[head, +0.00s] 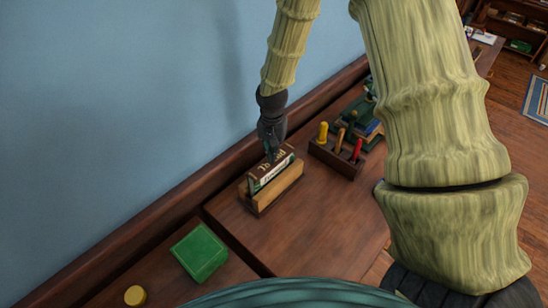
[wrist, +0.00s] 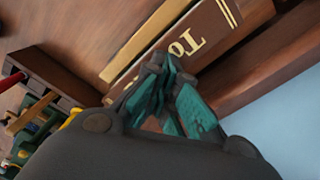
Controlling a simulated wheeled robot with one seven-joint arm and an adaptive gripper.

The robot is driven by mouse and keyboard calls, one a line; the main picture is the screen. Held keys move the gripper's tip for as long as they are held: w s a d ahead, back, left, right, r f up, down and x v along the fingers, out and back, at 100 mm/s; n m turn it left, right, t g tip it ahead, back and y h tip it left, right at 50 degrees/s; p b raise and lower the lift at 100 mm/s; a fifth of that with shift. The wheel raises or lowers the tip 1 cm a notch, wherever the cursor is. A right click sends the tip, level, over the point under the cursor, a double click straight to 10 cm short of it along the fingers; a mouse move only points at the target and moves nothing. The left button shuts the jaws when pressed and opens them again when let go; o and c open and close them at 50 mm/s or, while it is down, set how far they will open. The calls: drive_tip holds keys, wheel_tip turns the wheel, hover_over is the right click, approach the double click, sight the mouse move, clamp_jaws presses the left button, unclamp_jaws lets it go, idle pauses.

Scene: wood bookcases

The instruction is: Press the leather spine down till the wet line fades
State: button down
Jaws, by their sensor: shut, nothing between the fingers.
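A book with a brown leather spine and pale gold lettering (head: 272,163) stands spine up in a wooden holder (head: 262,202) on the bench. A green and white panel shows on its near side in the head view. In the wrist view the brown spine (wrist: 185,45) runs diagonally, with large gold letters and double gold lines. My gripper (head: 271,156) points down at the spine from above, and its teal fingers (wrist: 168,75) are shut and empty. The fingertips look at or very close to the spine; I cannot tell if they touch. No wet line can be made out.
A wooden rack (head: 337,157) with yellow-, tan- and red-handled tools stands to the right of the holder. A green block (head: 200,252) and a yellow round lid (head: 135,295) lie at lower left. The bench in front of the holder is clear.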

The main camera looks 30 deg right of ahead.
drive_tip(key=shift+r+p, duration=1.9)
drive_tip(key=shift+r, duration=1.05)
